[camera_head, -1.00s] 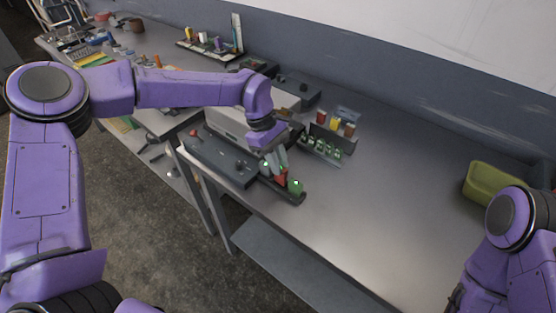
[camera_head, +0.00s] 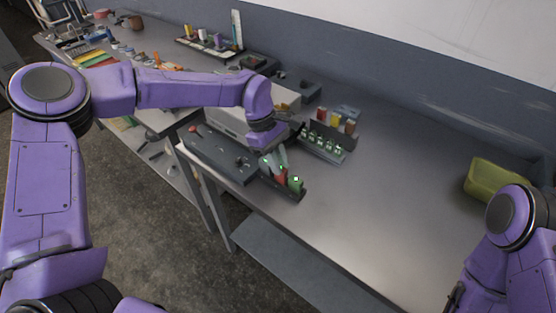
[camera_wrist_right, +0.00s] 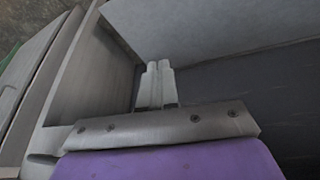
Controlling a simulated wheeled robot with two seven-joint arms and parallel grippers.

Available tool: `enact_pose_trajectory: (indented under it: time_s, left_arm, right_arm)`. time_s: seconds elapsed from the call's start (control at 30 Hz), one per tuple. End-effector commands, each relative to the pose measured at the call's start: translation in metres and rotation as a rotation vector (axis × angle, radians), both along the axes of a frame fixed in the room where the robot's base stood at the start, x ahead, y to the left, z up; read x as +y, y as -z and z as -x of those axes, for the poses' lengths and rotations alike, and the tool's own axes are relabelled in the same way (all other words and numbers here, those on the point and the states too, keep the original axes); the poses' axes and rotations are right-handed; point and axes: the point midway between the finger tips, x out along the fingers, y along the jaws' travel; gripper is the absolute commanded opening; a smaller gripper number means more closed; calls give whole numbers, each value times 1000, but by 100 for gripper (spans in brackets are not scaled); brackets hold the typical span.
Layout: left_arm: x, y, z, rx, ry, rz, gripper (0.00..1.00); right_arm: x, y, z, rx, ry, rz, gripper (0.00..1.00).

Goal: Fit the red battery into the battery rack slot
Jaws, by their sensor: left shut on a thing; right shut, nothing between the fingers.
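The red battery (camera_head: 281,175) is upright at the small black battery rack (camera_head: 291,194) near the table's front edge. A green battery-like piece (camera_head: 296,184) stands beside it at the rack's right end. My left gripper (camera_head: 277,160) comes down from above with its fingers shut on the red battery's upper part. The battery's lower end is hidden, so I cannot tell how deep it sits in the slot. My right gripper (camera_wrist_right: 158,82) is shut and empty in the right wrist view, away from the rack.
A dark panel with knobs (camera_head: 221,155) lies left of the rack. Behind stand a holder with green-lit slots (camera_head: 322,146) and red, yellow and brown cylinders (camera_head: 335,119). A yellow-green bin (camera_head: 495,181) is at the right. The table's middle right is clear.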

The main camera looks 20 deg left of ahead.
Motion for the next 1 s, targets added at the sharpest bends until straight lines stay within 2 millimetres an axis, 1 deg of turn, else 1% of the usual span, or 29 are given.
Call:
enact_pose_trajectory:
  time_s: [0.6, 0.63, 0.7, 1.0]
  left_arm:
    - [0, 7, 0, -1, 0, 0, 0]
    - [0, 7, 0, -1, 0, 0, 28]
    - [0, 7, 0, 0, 0, 0, 48]
    - [1, 6, 0, -1, -1, 0, 48]
  right_arm:
    - [0, 4, 0, 0, 0, 0, 0]
    - [0, 4, 0, 0, 0, 0, 0]
    - [0, 4, 0, 0, 0, 0, 0]
    - [0, 5, 0, 0, 0, 0, 0]
